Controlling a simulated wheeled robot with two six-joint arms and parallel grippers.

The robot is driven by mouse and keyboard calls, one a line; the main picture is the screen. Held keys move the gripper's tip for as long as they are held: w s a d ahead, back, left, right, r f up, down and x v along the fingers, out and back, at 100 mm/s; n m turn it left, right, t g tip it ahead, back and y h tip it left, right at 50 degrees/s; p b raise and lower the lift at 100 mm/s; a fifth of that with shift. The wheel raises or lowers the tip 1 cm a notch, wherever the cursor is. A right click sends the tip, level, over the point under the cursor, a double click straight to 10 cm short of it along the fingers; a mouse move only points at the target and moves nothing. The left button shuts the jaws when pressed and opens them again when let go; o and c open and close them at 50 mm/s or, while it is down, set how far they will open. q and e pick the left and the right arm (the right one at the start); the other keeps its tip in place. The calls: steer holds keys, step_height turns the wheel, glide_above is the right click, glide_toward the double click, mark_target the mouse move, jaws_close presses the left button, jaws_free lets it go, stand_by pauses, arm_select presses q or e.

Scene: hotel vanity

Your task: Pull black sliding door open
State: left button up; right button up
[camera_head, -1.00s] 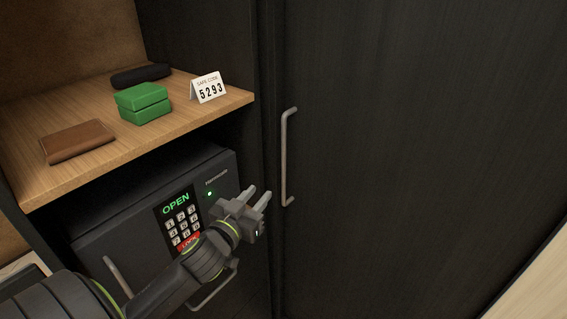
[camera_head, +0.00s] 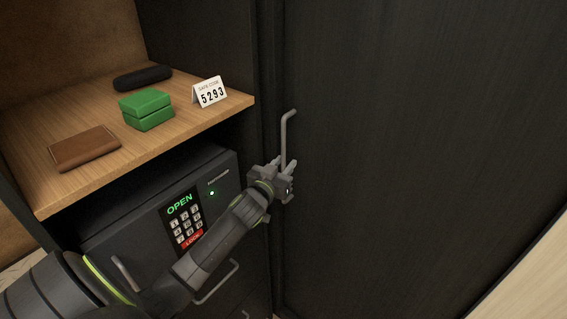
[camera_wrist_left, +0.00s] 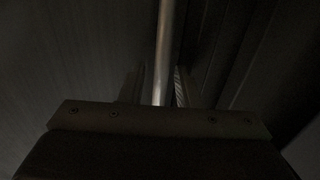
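The black sliding door (camera_head: 420,150) fills the right side of the head view and stands closed against the cabinet. Its long grey vertical handle (camera_head: 286,130) is near the door's left edge; its lower part is hidden behind my gripper. My left gripper (camera_head: 284,165) is at the middle of the handle, with its fingers apart. In the left wrist view the handle (camera_wrist_left: 165,45) runs between the two fingers (camera_wrist_left: 158,88), with a narrow gap on its left side. My right gripper is not in view.
A wooden shelf (camera_head: 60,190) holds a brown wallet (camera_head: 85,148), a green box (camera_head: 146,109), a dark case (camera_head: 143,77) and a code card (camera_head: 210,92). Below it is a safe (camera_head: 225,165) reading OPEN. A drawer pull (camera_head: 217,284) is under my left arm.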

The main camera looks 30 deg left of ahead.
arm_select(q)
jaws_close()
steer(key=shift+w, duration=0.1)
stand_by(0.4)
